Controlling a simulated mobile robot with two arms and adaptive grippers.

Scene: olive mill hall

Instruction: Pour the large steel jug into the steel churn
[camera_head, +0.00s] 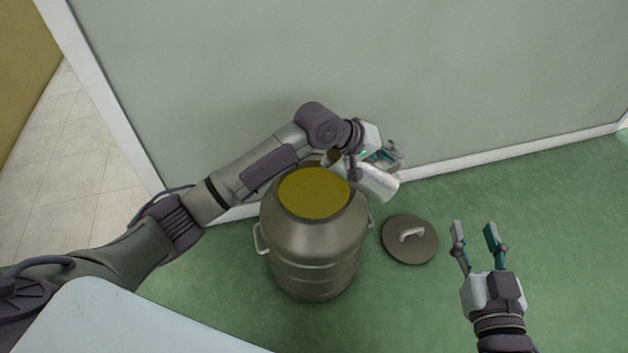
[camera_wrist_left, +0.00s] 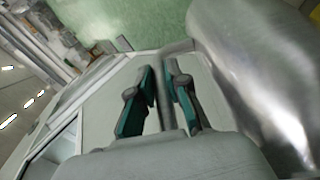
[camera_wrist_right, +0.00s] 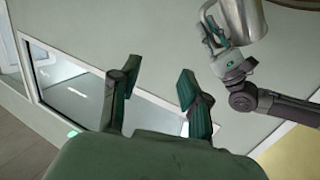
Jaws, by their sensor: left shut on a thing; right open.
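The steel churn (camera_head: 314,250) stands upright on the floor, its open mouth showing a yellow-green liquid (camera_head: 314,192) close to the rim. My left gripper (camera_head: 380,155) is shut on the handle of the large steel jug (camera_head: 376,184), above the right side of the churn's mouth. The jug is tilted well over, with its mouth toward the churn; no stream can be made out. In the left wrist view the fingers (camera_wrist_left: 160,100) pinch the handle beside the shiny jug body (camera_wrist_left: 255,70). The right wrist view also shows the jug (camera_wrist_right: 243,18). My right gripper (camera_head: 476,232) is open and empty, right of the churn.
A round lid (camera_head: 410,248) with a pale handle lies on the green floor right of the churn. A grey wall (camera_head: 400,80) stands close behind. A pale flat surface (camera_head: 140,325) fills the lower left corner.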

